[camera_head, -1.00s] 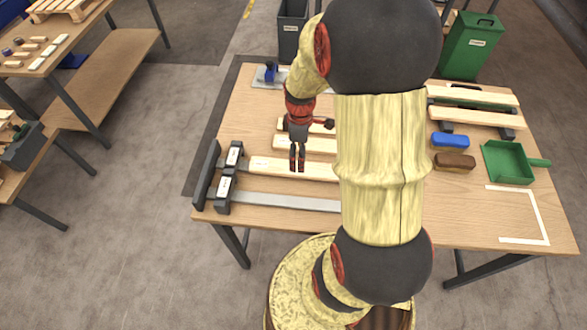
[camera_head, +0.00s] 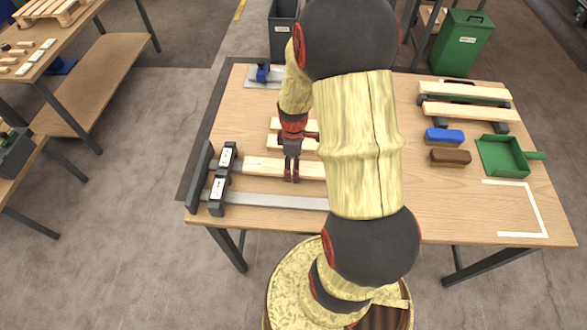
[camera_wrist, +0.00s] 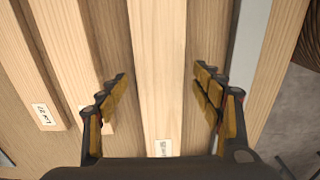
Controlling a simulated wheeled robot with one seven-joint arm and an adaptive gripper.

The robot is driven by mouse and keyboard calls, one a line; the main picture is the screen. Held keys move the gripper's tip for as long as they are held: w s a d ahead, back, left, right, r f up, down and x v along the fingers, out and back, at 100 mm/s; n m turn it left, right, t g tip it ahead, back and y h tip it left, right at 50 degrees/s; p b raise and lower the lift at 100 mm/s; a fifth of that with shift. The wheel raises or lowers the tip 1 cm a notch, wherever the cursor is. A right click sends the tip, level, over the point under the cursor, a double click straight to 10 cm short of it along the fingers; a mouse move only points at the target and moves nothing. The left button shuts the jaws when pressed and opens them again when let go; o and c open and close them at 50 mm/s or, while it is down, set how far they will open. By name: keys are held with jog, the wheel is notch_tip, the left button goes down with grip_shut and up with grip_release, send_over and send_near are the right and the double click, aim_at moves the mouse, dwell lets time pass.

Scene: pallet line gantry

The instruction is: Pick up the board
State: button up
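A long pale wooden board (camera_head: 262,167) with a small label near its left end lies on the workbench, its right part hidden behind my arm. In the wrist view the board (camera_wrist: 157,50) runs between my fingers, with its label (camera_wrist: 163,148) near the palm. My gripper (camera_head: 291,176) is over the board in the head view. In the wrist view my gripper (camera_wrist: 162,85) is open, one finger on each side of the board, with a gap on both sides. I cannot tell how high the fingertips are above the bench.
A metal clamp bar (camera_head: 275,202) lies alongside the board, with black clamp blocks (camera_head: 217,190) at the left. Shorter boards (camera_head: 285,124) lie behind. A blue block (camera_head: 444,136), a brown brush (camera_head: 450,156) and a green dustpan (camera_head: 500,157) are at the right.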

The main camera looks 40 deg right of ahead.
jog(key=shift+c, duration=1.1)
jog(key=c, duration=1.1)
jog(key=shift+r, duration=0.1)
jog(key=shift+c, duration=0.6)
